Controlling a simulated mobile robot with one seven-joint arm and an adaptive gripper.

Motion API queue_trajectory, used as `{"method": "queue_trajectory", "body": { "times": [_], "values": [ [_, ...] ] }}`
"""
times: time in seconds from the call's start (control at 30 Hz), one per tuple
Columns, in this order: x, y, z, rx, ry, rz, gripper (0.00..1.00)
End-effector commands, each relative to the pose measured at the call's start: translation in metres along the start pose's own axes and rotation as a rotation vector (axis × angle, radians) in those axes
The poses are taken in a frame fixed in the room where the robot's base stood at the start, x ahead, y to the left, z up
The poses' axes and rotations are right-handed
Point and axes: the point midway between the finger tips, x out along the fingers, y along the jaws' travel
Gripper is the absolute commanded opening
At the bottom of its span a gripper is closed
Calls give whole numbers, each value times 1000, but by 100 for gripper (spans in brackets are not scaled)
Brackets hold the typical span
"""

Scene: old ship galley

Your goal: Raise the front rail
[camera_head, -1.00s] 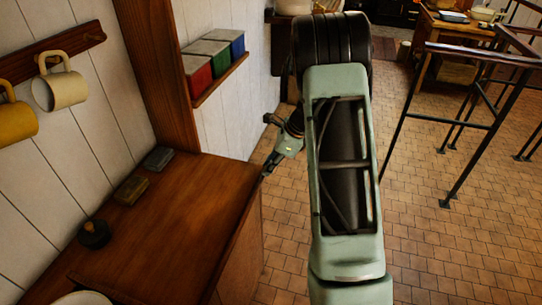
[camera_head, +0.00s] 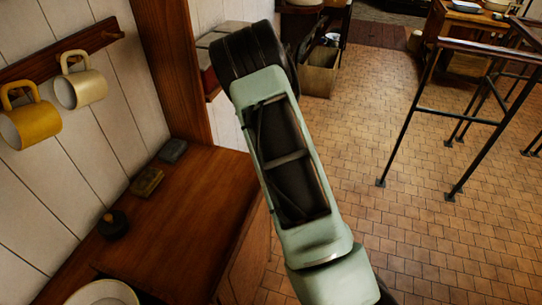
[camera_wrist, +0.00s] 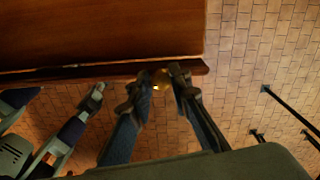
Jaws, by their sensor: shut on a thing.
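The front rail (camera_wrist: 95,73) shows in the wrist view as a dark wooden strip along the edge of the brown wooden counter (camera_wrist: 90,30). A small brass-coloured piece (camera_wrist: 161,79) shows at the rail, between my fingertips. My gripper (camera_wrist: 162,76) is shut on the rail at this brass piece; the exact contact is dark and hard to see. In the head view my arm hides the gripper and the rail; the counter top (camera_head: 185,225) shows left of the arm.
Two small blocks (camera_head: 147,182) (camera_head: 172,151) and a dark round object (camera_head: 112,225) stand on the counter by the wall. Mugs (camera_head: 80,88) hang above. Black metal railings (camera_head: 460,120) stand to the right, with open tiled floor (camera_head: 400,245) between.

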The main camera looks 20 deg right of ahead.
Motion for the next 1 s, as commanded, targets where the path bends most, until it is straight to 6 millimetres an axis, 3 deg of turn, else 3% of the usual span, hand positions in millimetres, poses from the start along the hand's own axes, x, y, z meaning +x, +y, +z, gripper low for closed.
{"method": "queue_trajectory", "body": {
  "times": [0.27,0.3,0.47,0.77,1.0],
  "values": [
    [-1,-1,0,-2,1,-3,0],
    [-1,-1,0,-2,1,-3,19],
    [0,-1,0,-2,0,-2,36],
    [-2,0,0,-1,0,-1,36],
    [-35,-1,1,-2,-2,-5,36]
  ]
}}
